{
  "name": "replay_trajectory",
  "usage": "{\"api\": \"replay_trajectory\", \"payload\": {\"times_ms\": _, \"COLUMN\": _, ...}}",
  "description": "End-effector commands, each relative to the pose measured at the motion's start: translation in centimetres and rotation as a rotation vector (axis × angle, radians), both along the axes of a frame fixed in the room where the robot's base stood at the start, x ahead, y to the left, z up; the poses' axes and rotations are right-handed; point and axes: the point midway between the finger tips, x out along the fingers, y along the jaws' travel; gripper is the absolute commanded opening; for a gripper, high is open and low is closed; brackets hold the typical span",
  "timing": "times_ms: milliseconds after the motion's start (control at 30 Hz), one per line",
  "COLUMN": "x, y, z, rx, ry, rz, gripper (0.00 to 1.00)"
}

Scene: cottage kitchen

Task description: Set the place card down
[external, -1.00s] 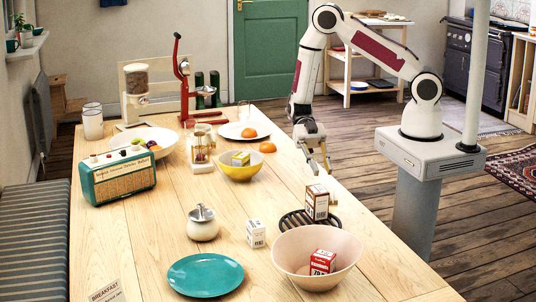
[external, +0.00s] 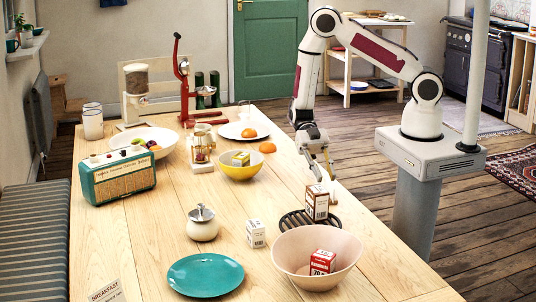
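The place card (external: 105,291), a cream card printed "BREAKFAST", is at the near left of the table in the external view. The bottom edge of the picture cuts it off, and I cannot tell whether it stands or lies. My gripper (external: 325,178) is at the table's right side, far from the card. It points down, with its fingers apart and nothing seen between them. The fingertips are just above and behind a brown-and-white box (external: 317,203) on a dark slatted trivet (external: 290,222); I cannot tell whether they touch the box.
Near the card are a teal plate (external: 205,275) and a green radio (external: 118,178). A pink bowl (external: 290,250) holds a red box (external: 322,262). A white box (external: 256,234) and a lidded pot (external: 203,223) stand mid-table. A yellow bowl (external: 240,172) is farther back.

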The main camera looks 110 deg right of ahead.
Motion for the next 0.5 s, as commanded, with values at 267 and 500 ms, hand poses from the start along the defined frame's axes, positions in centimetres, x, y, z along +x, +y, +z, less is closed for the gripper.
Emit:
{"api": "replay_trajectory", "payload": {"times_ms": 267, "x": 0.1, "y": 0.3, "z": -0.1, "rx": 0.0, "ry": 0.0, "rz": 0.001, "gripper": 0.22}}
{"api": "replay_trajectory", "payload": {"times_ms": 500, "x": 0.6, "y": 2.0, "z": -0.8, "rx": 0.0, "ry": 0.002, "rz": 0.003, "gripper": 0.22}}
